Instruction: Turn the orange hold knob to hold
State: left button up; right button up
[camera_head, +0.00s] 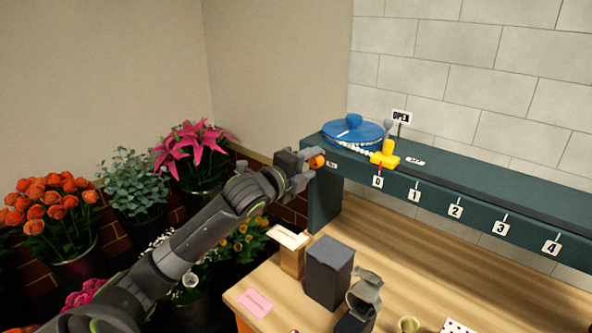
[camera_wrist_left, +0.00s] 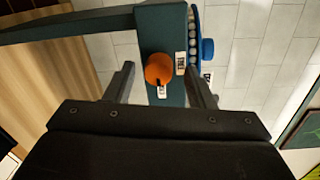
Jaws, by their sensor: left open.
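The orange hold knob (camera_head: 317,161) sits on the left end of the dark teal rail (camera_head: 460,200). In the left wrist view the knob (camera_wrist_left: 159,68) is round and orange, with a dark pointer mark toward a small white label (camera_wrist_left: 162,92). My left gripper (camera_head: 300,170) is at the knob. In the wrist view its two open fingers (camera_wrist_left: 160,85) stand on either side of the knob, with a gap on both sides. My right gripper does not show clearly; a grey gripper-like shape (camera_head: 365,290) is low in the head view.
A blue round reel (camera_head: 353,132) and a yellow slider (camera_head: 385,154) sit on the rail by the number tags. An OPEN sign (camera_head: 401,117) stands behind. A dark box (camera_head: 328,272) stands on the wooden table (camera_head: 400,250). Flower buckets fill the left.

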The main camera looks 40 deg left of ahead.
pick_arm(q)
jog(key=s+a+r+p, duration=0.1)
jog(key=s+p, duration=0.4)
jog(key=s, duration=1.2)
jog(key=shift+a+p, duration=0.15)
jog(key=shift+p, duration=0.15)
dwell(0.5)
